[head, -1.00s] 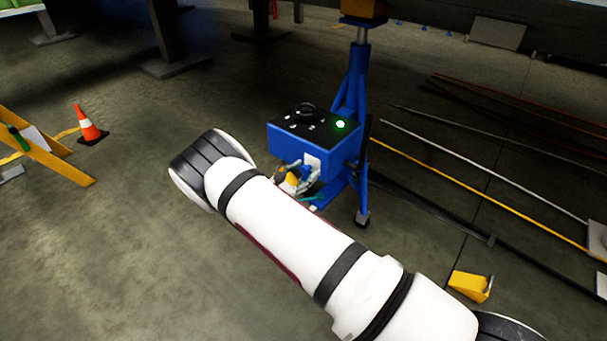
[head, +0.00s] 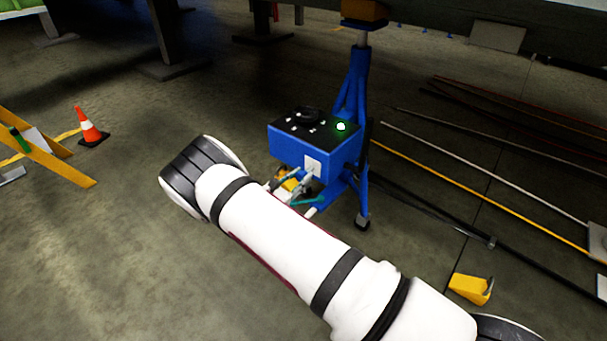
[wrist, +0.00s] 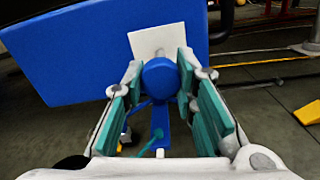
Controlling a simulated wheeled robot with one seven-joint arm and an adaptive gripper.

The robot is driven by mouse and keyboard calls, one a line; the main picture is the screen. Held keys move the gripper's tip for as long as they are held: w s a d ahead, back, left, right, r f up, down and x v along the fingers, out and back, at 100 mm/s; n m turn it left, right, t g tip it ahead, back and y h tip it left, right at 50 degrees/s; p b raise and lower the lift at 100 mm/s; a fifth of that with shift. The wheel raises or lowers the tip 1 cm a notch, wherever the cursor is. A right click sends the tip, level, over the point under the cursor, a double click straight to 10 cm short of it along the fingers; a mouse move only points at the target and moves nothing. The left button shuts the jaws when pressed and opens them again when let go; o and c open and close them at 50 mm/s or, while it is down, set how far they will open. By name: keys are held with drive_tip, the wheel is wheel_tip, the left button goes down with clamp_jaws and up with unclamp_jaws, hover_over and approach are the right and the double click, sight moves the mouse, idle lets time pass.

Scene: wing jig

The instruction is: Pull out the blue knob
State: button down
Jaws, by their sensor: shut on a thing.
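The blue knob (wrist: 160,78) is a round blue piece in front of a white plate (wrist: 153,42) on the front of a blue box. In the wrist view my gripper (wrist: 161,70) has its two fingers with teal pads on either side of the knob, shut on it. How far the knob stands out from the plate cannot be told. In the head view the white plate shows (head: 313,166) on the blue box (head: 290,145). My gripper (head: 303,187) is just below and in front of it there, partly hidden by my arm, and the knob cannot be made out.
The box has a black top with dials and a lit green lamp (head: 341,127). A blue stand (head: 357,85) rises behind it. Long rods (head: 430,163) lie on the floor to the right, near a yellow chock (head: 470,289). A cone (head: 90,127) stands at left.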

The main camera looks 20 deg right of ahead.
drive_tip(key=shift+s+a+f, duration=0.15)
drive_tip(key=shift+s+a, duration=0.25)
drive_tip(key=shift+s, duration=0.05)
drive_tip(key=c, duration=1.2)
unclamp_jaws()
drive_tip(key=shift+a, duration=0.1)
drive_tip(key=shift+c, duration=0.2)
drive_tip(key=shift+s, duration=0.1)
drive_tip(key=shift+a, duration=0.1)
drive_tip(key=shift+s+a, duration=0.1)
drive_tip(key=shift+a, duration=0.15)
drive_tip(key=v, duration=1.1)
drive_tip(key=shift+s, duration=0.15)
drive_tip(key=shift+a, duration=0.1)
